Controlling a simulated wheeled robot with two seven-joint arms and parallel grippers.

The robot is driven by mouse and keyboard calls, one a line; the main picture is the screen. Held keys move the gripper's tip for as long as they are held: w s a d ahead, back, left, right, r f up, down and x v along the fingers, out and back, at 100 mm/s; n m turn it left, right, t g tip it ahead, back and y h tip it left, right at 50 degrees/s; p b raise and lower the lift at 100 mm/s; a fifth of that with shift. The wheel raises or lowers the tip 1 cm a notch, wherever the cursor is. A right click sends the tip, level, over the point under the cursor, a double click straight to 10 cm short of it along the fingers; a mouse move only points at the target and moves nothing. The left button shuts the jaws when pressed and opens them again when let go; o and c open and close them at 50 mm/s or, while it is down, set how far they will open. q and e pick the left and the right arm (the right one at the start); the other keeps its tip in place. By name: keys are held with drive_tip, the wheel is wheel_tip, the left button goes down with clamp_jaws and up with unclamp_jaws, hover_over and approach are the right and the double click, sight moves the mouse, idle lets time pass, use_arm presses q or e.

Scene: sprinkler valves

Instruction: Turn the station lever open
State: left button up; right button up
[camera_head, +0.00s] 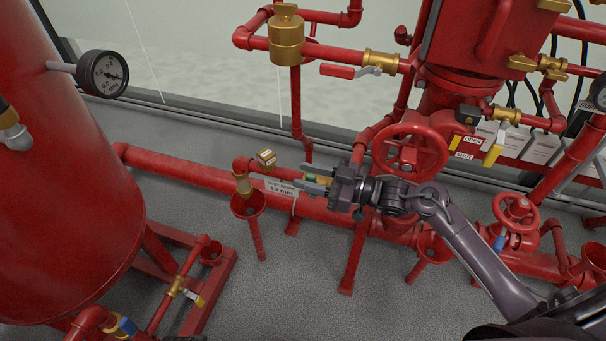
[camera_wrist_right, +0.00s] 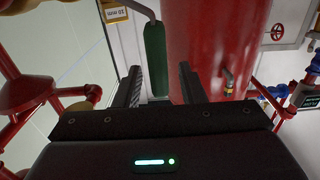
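The lever's green handle (camera_wrist_right: 155,60) hangs from a grey bent rod in the right wrist view. In the head view only a small green part (camera_head: 311,178) shows, between the fingers of my right gripper (camera_head: 302,177). My right gripper is open, with its two dark fingers either side of the handle in the right wrist view (camera_wrist_right: 158,92). Gaps show on both sides of the handle there, so I see no grip on it. The lever's valve body is mostly hidden in the head view. My left gripper is in neither view.
A white tag (camera_head: 281,188) hangs beside the fingers, and a red funnel (camera_head: 247,203) stands to their left. A red handwheel (camera_head: 410,150) is close to my right wrist. A large red tank (camera_head: 60,190) fills the left. Red pipes run around the gripper.

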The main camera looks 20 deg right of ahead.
drive_tip(key=shift+x, duration=0.75)
clamp_jaws()
